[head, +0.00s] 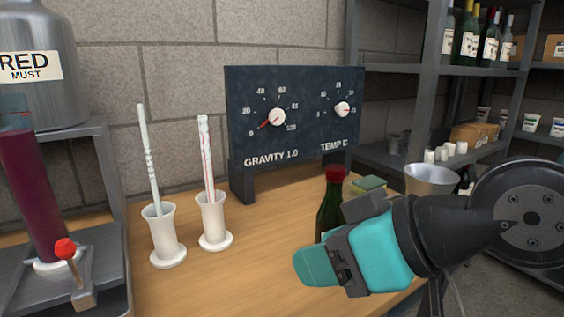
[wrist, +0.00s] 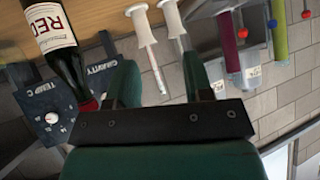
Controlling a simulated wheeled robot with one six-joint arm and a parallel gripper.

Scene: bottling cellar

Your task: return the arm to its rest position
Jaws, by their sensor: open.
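My gripper (head: 316,267) is in the lower right of the head view, its teal fingers pointing left above the wooden bench (head: 240,285). In the wrist view my gripper (wrist: 160,62) shows two fingers spread apart with nothing held between them. A dark green bottle with a red cap (head: 328,212) stands behind the gripper in the head view, its lower part hidden. In the wrist view the bottle (wrist: 62,62) shows its RED label at the upper left, beside the fingers and apart from them.
Two white holders (head: 165,238) (head: 213,222) carry a hydrometer (head: 148,160) and a thermometer (head: 206,155). A dark gauge board (head: 290,100) stands behind them. A metal cup (head: 431,181) and a sponge (head: 369,184) are near my arm. A metal stand (head: 112,180) is at left.

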